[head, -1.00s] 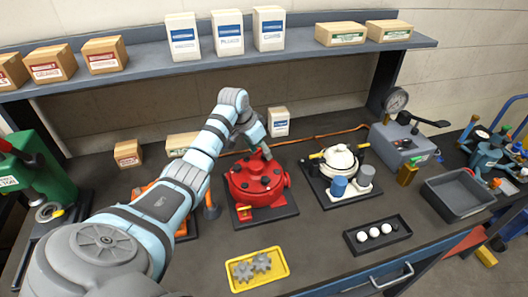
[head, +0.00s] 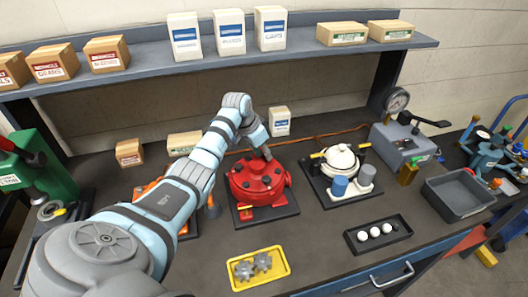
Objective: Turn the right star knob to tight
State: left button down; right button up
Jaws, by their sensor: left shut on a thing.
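A red round motor (head: 262,196) with several black knobs on its top stands on a black base plate in the middle of the bench. My left gripper (head: 267,155) reaches down from behind onto the back edge of the red motor's top. It is shut on a knob there. The fingers and the distance hide most of that knob, so its turned position cannot be read. My right gripper is not in view.
A white-topped motor (head: 340,158) with blue and grey cups stands to the right. A yellow tray (head: 282,264) with gears and a black tray (head: 355,246) with white balls lie in front. A grey bin (head: 434,190) is at the right. A shelf (head: 130,76) with boxes runs behind.

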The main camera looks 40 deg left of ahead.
pick_arm(q)
jog(key=shift+a+m+h, duration=0.1)
jog(key=shift+m+h, duration=0.2)
jog(key=shift+m, duration=0.5)
jog(key=shift+w+a+f+m+b, duration=0.1)
jog(key=shift+w+f+m+b, duration=0.05)
jog(key=shift+m+b, duration=0.6)
jog(key=m+b, duration=0.2)
jog(key=b, duration=0.2)
jog(key=m+g+h+b, duration=0.1)
jog(key=m+b, duration=0.1)
jog(key=b, duration=0.2)
jog(key=shift+a+h, duration=0.15)
jog(key=shift+h, duration=0.15)
jog(key=shift+m+g+b, duration=0.25)
jog(key=shift+g+b, duration=0.05)
jog(key=c, duration=1.4)
grip_release()
jog(key=shift+o, duration=0.2)
